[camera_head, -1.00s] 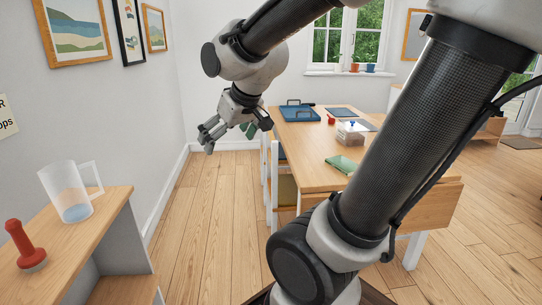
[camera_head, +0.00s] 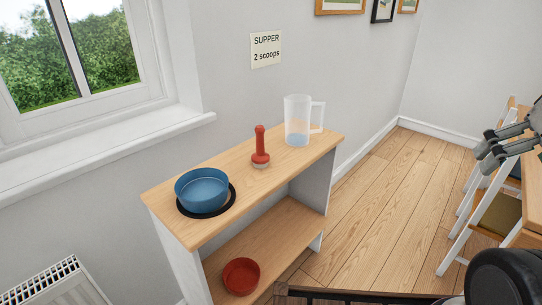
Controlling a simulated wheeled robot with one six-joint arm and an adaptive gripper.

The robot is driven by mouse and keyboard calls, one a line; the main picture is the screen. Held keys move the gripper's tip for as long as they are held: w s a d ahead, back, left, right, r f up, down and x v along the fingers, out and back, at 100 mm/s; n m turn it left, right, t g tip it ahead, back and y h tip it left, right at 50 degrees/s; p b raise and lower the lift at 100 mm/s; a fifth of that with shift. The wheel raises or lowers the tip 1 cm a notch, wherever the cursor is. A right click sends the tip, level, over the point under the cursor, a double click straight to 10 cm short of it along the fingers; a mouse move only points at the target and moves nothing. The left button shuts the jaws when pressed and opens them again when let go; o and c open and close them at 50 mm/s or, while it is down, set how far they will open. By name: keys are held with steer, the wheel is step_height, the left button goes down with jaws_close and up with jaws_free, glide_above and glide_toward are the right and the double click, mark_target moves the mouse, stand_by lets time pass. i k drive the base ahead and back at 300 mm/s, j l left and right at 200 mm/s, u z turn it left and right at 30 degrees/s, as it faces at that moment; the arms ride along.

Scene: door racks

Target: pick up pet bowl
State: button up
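A blue bowl (camera_head: 203,187) sits upright on a round black mat (camera_head: 229,203) on the top of a small wooden shelf unit (camera_head: 265,200). A smaller red bowl (camera_head: 241,276) sits on the lower shelf (camera_head: 265,243). I cannot tell from the picture which one is the pet bowl. My gripper (camera_head: 486,150) is at the right edge, far from both bowls. Its fingers look spread apart with nothing between them. Part of it is cut off by the frame.
A red-handled tool (camera_head: 260,148) and a clear measuring jug (camera_head: 298,122) stand right of the blue bowl. A "SUPPER 2 scoops" note (camera_head: 266,49) hangs behind. A radiator (camera_head: 55,285) is at lower left. Chairs (camera_head: 490,215) stand right; the floor between is clear.

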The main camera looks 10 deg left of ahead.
mark_target(201, 191)
steer(key=u, duration=1.25)
steer(key=i+j, duration=0.35)
steer(key=j, duration=0.3)
steer(key=i+j+z, duration=0.1)
steer(key=i+j, duration=0.1)
steer(key=j, duration=0.1)
